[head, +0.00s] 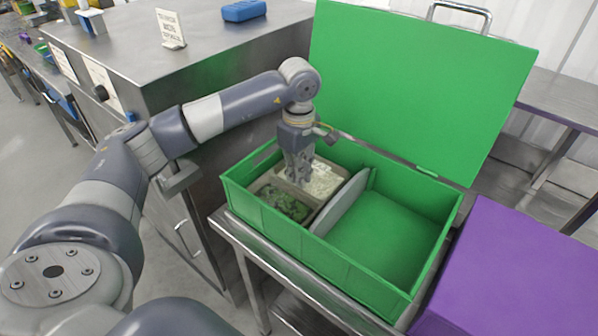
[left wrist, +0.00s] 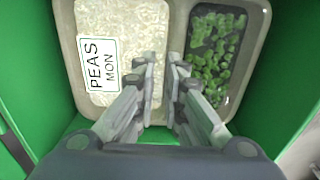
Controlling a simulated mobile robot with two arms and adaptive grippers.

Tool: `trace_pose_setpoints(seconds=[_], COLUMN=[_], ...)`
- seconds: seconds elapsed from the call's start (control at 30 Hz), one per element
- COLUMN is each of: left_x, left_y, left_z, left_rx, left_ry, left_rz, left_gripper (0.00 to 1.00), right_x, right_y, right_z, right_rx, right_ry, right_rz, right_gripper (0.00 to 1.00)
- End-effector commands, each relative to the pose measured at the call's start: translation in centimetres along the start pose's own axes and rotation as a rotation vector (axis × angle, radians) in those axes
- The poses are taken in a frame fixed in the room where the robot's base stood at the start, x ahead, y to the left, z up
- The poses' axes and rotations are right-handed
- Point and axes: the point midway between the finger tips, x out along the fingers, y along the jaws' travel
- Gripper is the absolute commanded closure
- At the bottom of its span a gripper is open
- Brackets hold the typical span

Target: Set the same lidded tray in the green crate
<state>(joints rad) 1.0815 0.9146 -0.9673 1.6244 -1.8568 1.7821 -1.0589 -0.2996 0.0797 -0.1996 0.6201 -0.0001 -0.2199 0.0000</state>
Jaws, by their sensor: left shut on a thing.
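The lidded tray (head: 317,206) is inside the green crate (head: 385,285), at its left end. White rice fills one compartment and green peas on a dark base the other; a label reading "PEAS MON" is on the rice side in the left wrist view, where the tray rim (left wrist: 67,50) also shows. My left gripper (head: 299,181) points down over the tray's middle. In the left wrist view its fingers (left wrist: 163,65) are close together at the strip between the compartments, shut on the tray. Whether the tray touches the crate floor is hidden. My right gripper is not in view.
A grey rounded panel (head: 343,203) stands upright beside the tray. The crate's right half is empty. Its green lid (head: 415,80) stands open behind. A purple box (head: 520,275) is at the right; a steel counter (head: 150,60) with a sign (head: 170,28) is at the left.

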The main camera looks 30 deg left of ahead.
Motion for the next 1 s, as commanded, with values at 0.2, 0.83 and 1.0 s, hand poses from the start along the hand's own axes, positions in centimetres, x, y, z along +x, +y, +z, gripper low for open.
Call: trace_pose_setpoints(seconds=[0.2,0.83,1.0], left_x=[-0.06,0.1,0.07], left_y=[0.04,-0.02,-0.01], left_z=[-0.01,0.0,0.0], left_rx=[0.0,0.0,0.0], left_ry=[0.0,0.0,0.0], left_rz=[0.002,-0.001,0.0], left_gripper=[1.0,0.47,0.47], right_x=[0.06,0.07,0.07], right_y=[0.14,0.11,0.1], right_z=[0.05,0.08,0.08], right_rx=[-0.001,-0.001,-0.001], right_ry=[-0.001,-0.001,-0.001], right_rz=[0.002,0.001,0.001], right_gripper=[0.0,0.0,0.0])
